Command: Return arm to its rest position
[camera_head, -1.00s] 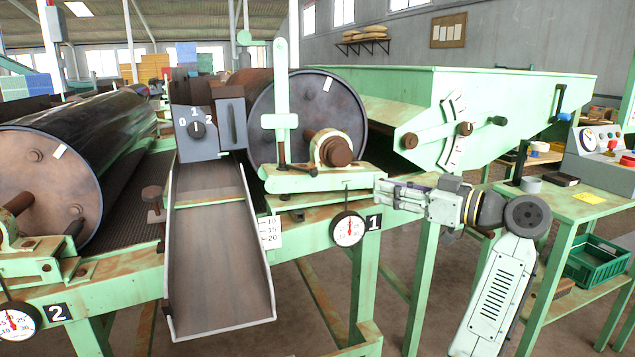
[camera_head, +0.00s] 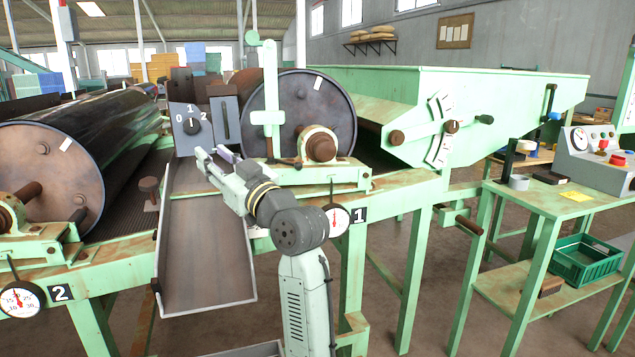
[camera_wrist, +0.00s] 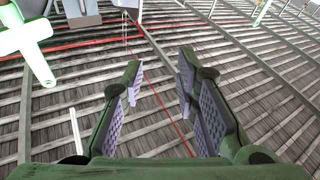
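My gripper (camera_head: 217,160) is at the end of my bent arm, in front of the drum marked 1 and above the upper part of the sloping metal chute (camera_head: 205,255). In the wrist view my gripper (camera_wrist: 160,85) has its two fingers spread apart with purple-grey pads, and nothing is between them. Beyond the fingers the wrist view shows roof boards and rafters. Part of the chute is hidden behind my arm.
The grey dial box (camera_head: 190,128) and the drum (camera_head: 305,110) with its green clamp stand close behind my gripper. A round gauge (camera_head: 333,219) hangs beside my forearm. A green hopper (camera_head: 480,105) and a side table (camera_head: 545,200) stand to the right.

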